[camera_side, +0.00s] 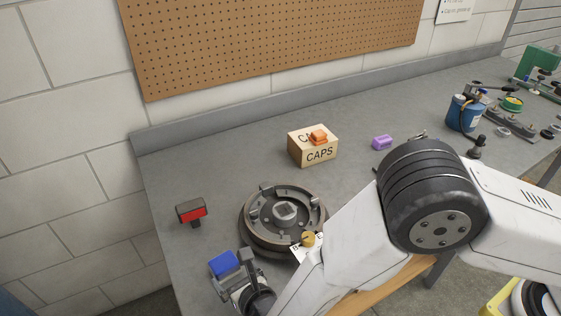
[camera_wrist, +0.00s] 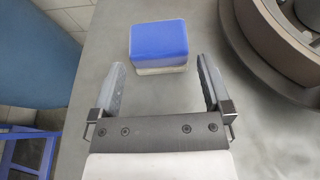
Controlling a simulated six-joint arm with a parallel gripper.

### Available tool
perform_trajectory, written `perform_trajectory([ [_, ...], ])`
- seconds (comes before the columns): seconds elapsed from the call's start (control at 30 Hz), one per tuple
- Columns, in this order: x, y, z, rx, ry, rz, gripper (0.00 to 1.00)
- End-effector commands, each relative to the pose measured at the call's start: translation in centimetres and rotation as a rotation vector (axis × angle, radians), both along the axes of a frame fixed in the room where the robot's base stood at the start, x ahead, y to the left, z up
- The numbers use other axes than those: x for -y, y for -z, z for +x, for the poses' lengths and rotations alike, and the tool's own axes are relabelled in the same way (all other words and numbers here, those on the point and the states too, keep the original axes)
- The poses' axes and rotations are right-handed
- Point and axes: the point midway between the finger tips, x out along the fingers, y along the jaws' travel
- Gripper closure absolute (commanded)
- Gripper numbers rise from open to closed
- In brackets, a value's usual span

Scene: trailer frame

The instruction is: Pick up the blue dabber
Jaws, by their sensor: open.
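The blue dabber (camera_wrist: 160,42) is a blue block with a pale lower part, on the grey bench near its left edge. In the wrist view it is just beyond the fingertips of my gripper (camera_wrist: 158,75), roughly centred between them. My gripper is open and empty, with a finger on either side of the line to the dabber. In the side view the blue dabber (camera_side: 223,264) is at the front left of the bench, close beside my gripper (camera_side: 240,272). Its lower part is partly hidden there.
A round brown metal drum (camera_side: 262,238) lies right of the dabber, with a small brass-coloured piece and a label at its front edge. A red-faced block (camera_side: 192,212) stands behind left. A CAPS box (camera_side: 313,148) and purple block (camera_side: 382,142) are further back. The bench edge is close on the left.

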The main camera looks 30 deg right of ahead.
Motion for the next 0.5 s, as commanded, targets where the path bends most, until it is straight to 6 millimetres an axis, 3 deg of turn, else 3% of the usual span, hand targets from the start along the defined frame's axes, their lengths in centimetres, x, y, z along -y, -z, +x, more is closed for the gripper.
perform_trajectory([
  [0.23, -0.1, 0.3, 0.6, 0.000, 0.001, 0.000, 0.00],
  [0.5, -0.4, 1.4, 2.9, 0.000, 0.002, -0.001, 0.00],
])
